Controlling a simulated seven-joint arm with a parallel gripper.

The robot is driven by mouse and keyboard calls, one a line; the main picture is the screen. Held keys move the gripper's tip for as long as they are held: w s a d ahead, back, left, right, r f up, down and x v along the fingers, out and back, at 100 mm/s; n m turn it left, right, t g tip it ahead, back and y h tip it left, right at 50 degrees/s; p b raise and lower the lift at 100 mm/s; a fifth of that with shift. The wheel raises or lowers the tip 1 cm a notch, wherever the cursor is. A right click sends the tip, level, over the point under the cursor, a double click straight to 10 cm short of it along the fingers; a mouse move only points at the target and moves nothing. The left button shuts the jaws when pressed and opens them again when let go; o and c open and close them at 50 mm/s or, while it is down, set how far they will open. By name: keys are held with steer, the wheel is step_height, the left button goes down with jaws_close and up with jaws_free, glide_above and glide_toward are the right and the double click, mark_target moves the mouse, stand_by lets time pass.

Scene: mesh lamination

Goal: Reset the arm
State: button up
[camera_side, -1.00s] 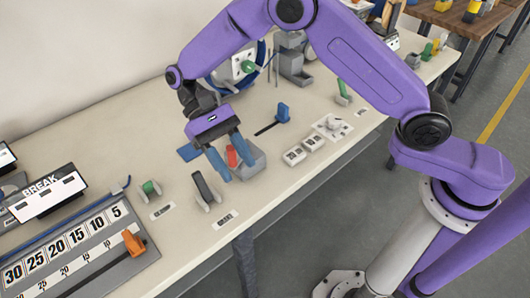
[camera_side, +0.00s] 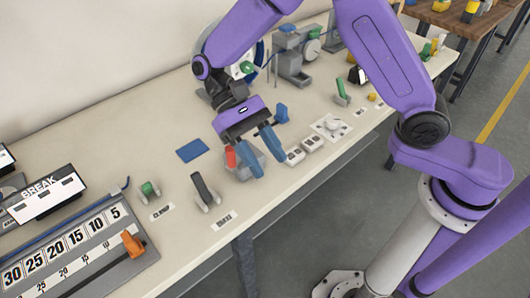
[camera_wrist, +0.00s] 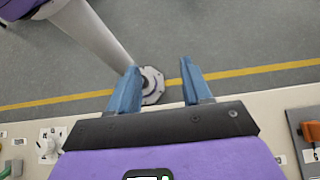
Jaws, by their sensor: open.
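My purple arm carries my gripper (camera_side: 261,150), which has two blue fingers.
The bench (camera_side: 120,120) holds a blue pad (camera_side: 192,151), a dark-handled lever (camera_side: 204,189), a green-topped lever (camera_side: 148,189), white switch boxes (camera_side: 312,144) and a number board (camera_side: 75,250). A grey machine (camera_side: 291,60) stands behind. The bench's left-middle surface is clear.

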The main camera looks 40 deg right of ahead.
steer(key=shift+d, duration=0.1)
steer(key=s+d+r+n+t, duration=0.2)
steer(key=s+d+n+t, duration=0.3)
steer(key=d, duration=0.5)
steer(key=s+d+r+n+t, duration=0.2)
steer(key=s+d+n+t, duration=0.3)
steer(key=d, duration=0.5)
steer(key=s+n, duration=0.2)
steer(key=s, duration=0.1)
steer(key=shift+s+d+n+t, duration=0.2)
steer(key=shift+s+n+t, duration=0.1)
steer(key=shift+s+t, duration=0.1)
